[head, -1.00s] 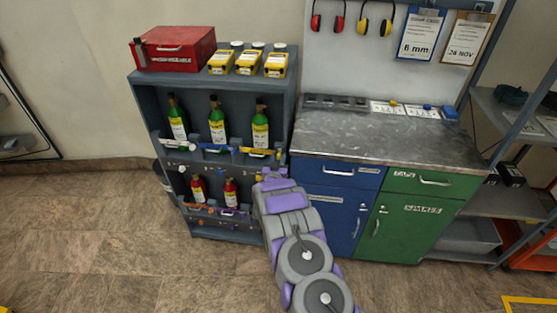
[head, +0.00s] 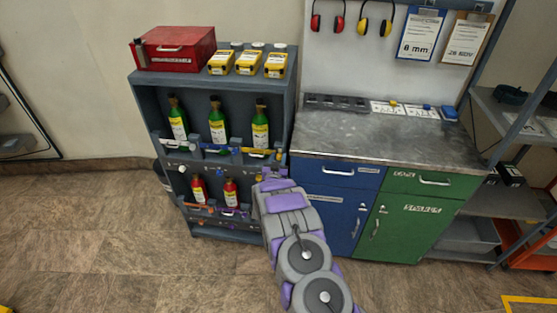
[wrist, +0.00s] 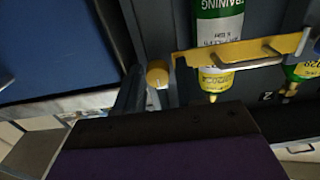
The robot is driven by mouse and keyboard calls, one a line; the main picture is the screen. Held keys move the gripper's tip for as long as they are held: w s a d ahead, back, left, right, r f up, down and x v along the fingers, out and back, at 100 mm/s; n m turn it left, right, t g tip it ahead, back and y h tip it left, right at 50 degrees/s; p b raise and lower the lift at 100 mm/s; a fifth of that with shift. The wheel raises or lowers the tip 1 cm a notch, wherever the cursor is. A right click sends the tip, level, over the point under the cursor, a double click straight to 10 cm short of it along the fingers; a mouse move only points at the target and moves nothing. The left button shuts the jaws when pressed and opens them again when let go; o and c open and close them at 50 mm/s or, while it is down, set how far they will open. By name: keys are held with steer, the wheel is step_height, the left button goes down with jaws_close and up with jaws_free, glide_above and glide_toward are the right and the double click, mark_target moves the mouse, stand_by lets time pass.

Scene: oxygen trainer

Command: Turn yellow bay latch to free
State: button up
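In the wrist view a round yellow knob (wrist: 157,75) stands on the dark grey rack frame, just left of the yellow bay bar (wrist: 250,50). The bar crosses in front of a green bottle (wrist: 215,30). My gripper (wrist: 160,120) fills the lower part of the wrist view as a dark purple and black body, just below the knob. A small gap shows between them; contact cannot be told. In the head view my gripper (head: 272,174) is at the rack's right side, below the right-hand green bottle (head: 260,125). Its fingertips are too small to read.
The grey rack (head: 137,105) holds green bottles above and red bottles (head: 231,190) below. A red box (head: 175,50) and yellow cases (head: 248,64) sit on top. A blue cabinet (head: 330,205) stands close right of my arm. Floor to the left is free.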

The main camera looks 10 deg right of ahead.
steer(key=shift+o, duration=1.2)
steer(key=p+v, duration=0.3)
steer(key=v, duration=1.4)
steer(key=shift+s, duration=0.2)
steer(key=shift+w+a, duration=0.1)
